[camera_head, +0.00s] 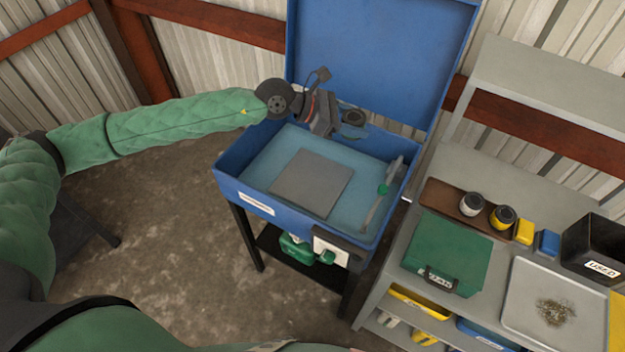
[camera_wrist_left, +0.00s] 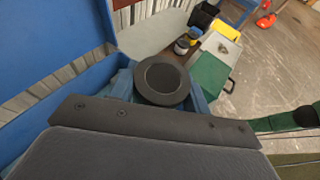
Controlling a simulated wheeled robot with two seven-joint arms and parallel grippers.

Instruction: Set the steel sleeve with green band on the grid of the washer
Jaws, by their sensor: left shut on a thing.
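The washer (camera_head: 229,188) is an open blue tub on legs with its lid raised. A grey square grid (camera_head: 312,183) lies in its blue basin. My left gripper (camera_head: 352,130) is over the back of the tub, behind and above the grid. It is shut on a dark round sleeve (camera_head: 354,117), held clear of the basin. In the left wrist view the sleeve (camera_wrist_left: 162,80) shows end-on as a dark ring between the blue fingers (camera_wrist_left: 198,98). Its green band cannot be made out clearly. My right gripper is not in view.
A brush (camera_head: 383,189) with a green collar lies along the basin's right side. The raised lid (camera_head: 380,50) stands behind. On the right bench are a brown tray (camera_head: 440,194) with two other sleeves, a green box (camera_head: 446,250), a metal tray (camera_head: 530,325) and a black bin (camera_head: 598,247).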

